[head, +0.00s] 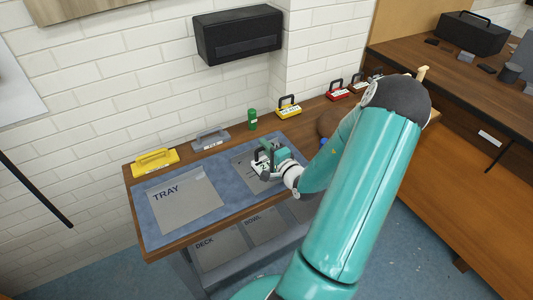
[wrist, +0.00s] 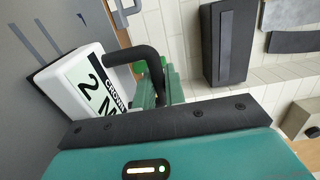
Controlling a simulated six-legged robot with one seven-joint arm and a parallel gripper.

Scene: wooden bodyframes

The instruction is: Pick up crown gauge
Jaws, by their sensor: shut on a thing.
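The crown gauge (wrist: 85,82) is a white block with a black arched handle; its label reads "CROWN" and "2 M" in the wrist view. It also shows in the head view (head: 261,166), partly covered by my gripper, over the right grey panel of the blue mat. My gripper (head: 268,156) is shut on the gauge's black handle. In the wrist view the gauge looks tilted, and the far part of the grip is hidden behind the gripper body. I cannot tell whether the gauge touches the mat.
The blue mat (head: 222,183) has a grey panel marked TRAY (head: 183,207). Along the wall stand a yellow block (head: 155,161), a grey block (head: 210,140), a green cylinder (head: 252,120), another yellow block (head: 288,111) and a red block (head: 339,94). A black wall box (head: 238,34) hangs above.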

